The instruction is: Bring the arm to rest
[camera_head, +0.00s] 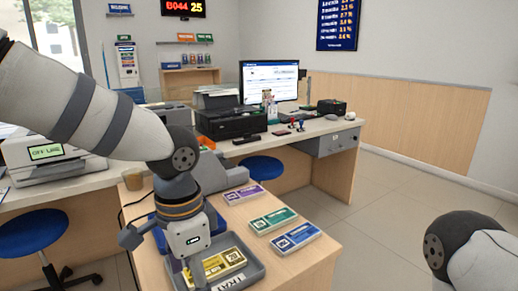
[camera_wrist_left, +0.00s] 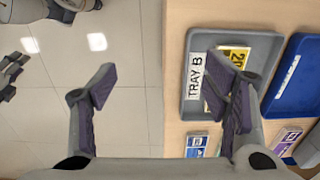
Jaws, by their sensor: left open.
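My left gripper (camera_head: 197,272) points down over the front of a grey tray (camera_head: 258,267), its jaws open. In the left wrist view its fingers (camera_wrist_left: 165,85) are spread wide with nothing between them; one finger overlaps the view of the grey tray (camera_wrist_left: 268,48), labelled TRAY B. A yellow note bundle (camera_head: 222,264) lies in that tray, partly hidden by the gripper. My right arm (camera_head: 470,252) shows at the lower right of the head view, its gripper out of frame. A dark part (camera_wrist_left: 12,72) at the wrist view's left edge may be my right gripper, but is cut off.
Purple (camera_head: 243,193), green (camera_head: 273,219) and blue (camera_head: 296,237) bundles lie on the table right of the gripper. A blue tray (camera_wrist_left: 300,75) adjoins the grey one. A blue stool (camera_head: 33,232) stands at left. Open floor (camera_head: 385,225) lies right of the table.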

